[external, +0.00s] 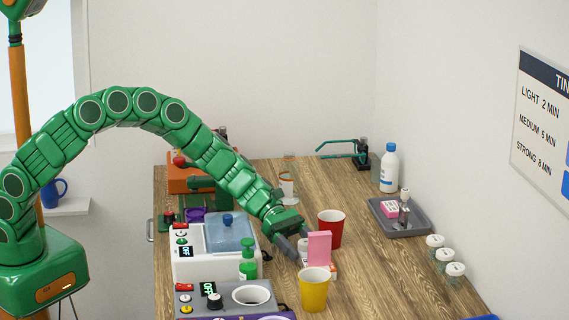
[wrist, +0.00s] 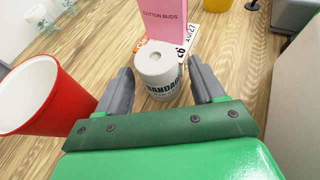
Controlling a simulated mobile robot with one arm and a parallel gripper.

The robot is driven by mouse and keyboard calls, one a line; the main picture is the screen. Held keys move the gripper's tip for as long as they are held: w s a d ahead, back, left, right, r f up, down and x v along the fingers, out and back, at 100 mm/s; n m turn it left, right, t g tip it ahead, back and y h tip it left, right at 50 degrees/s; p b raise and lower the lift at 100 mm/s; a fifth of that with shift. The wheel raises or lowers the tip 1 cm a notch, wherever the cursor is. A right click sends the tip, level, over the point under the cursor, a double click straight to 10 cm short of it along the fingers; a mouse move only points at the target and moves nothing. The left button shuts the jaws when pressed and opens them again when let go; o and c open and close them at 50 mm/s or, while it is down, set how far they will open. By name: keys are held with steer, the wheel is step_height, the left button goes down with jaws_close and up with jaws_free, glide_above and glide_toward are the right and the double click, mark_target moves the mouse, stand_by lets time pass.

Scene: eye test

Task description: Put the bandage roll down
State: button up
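The bandage roll (wrist: 160,76) is a short white cylinder with a hole in its top and dark lettering on its side. In the wrist view it stands upright between the fingertips of my gripper (wrist: 160,72), just in front of a pink box. My gripper's grey fingers are apart, with a narrow gap showing beside the roll, so they look open around it. In the external view my gripper (external: 294,250) reaches down low over the table, and the roll (external: 303,243) shows only partly beside the fingers. The roll's underside is hidden.
The pink cotton buds box (external: 319,247) stands right behind the roll on a printed card (wrist: 186,42). A red cup (external: 331,230) and a yellow cup (external: 314,290) are close by. A white machine (external: 200,262) stands left. Bare wood (external: 385,275) lies to the right.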

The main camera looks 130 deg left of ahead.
steer(key=shift+r, duration=0.1)
steer(key=shift+s+a+r, duration=0.1)
steer(key=shift+s+r, duration=0.05)
steer(key=shift+s, duration=0.05)
steer(key=v, duration=1.1)
steer(key=shift+r, duration=0.1)
steer(key=shift+o, duration=0.6)
steer(key=shift+s+r, duration=0.1)
steer(key=shift+s, duration=0.15)
steer(key=shift+w, duration=0.1)
